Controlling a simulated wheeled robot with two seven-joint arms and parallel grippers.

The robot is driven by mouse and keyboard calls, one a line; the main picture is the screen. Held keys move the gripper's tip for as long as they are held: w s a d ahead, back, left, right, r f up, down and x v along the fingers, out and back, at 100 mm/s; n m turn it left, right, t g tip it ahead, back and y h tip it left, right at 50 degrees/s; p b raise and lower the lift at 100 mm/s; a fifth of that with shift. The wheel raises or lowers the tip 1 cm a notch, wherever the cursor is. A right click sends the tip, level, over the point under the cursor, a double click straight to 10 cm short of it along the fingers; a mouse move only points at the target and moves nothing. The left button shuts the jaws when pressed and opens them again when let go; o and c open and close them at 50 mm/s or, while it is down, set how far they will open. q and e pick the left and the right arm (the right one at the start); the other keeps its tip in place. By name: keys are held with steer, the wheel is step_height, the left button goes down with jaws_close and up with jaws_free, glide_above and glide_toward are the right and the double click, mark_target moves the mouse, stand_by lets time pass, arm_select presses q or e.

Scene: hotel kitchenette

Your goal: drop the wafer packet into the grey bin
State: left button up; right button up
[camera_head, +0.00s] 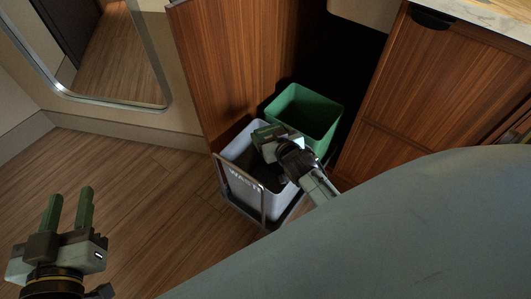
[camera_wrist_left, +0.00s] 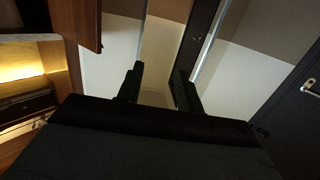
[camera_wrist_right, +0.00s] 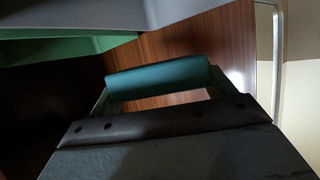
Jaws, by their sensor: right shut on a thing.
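The grey bin (camera_head: 247,184) stands on a pulled-out rack in front of the open cabinet, with lettering on its front. My right gripper (camera_head: 264,141) is above its opening, reaching in from the right. In the right wrist view, that gripper is shut on a teal, rounded packet (camera_wrist_right: 158,78), which lies across between the fingers; I take it for the wafer packet. In the head view I cannot make the packet out from the gripper. My left gripper (camera_head: 68,210) is open and empty at the lower left, far from the bin.
A green bin (camera_head: 306,111) stands just behind the grey one. A wooden cabinet door (camera_head: 236,60) stands open to the left, and a cabinet front (camera_head: 435,85) is on the right. The wire handle of the rack rises at the front. Floor at the left is clear.

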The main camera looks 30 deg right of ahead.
steer(key=shift+f+b, duration=0.5)
steer(key=shift+f, duration=0.1)
arm_select(q)
step_height(320, 180, up, 6)
steer(key=d+t+h, duration=0.1)
steer(key=t, duration=0.3)
steer(key=shift+s+r, duration=0.2)
steer(key=shift+s, duration=0.1)
arm_select(e)
steer(key=shift+f, duration=0.15)
steer(key=o, duration=0.9)
steer(key=shift+o, duration=0.2)
steer(key=shift+s, duration=0.1)
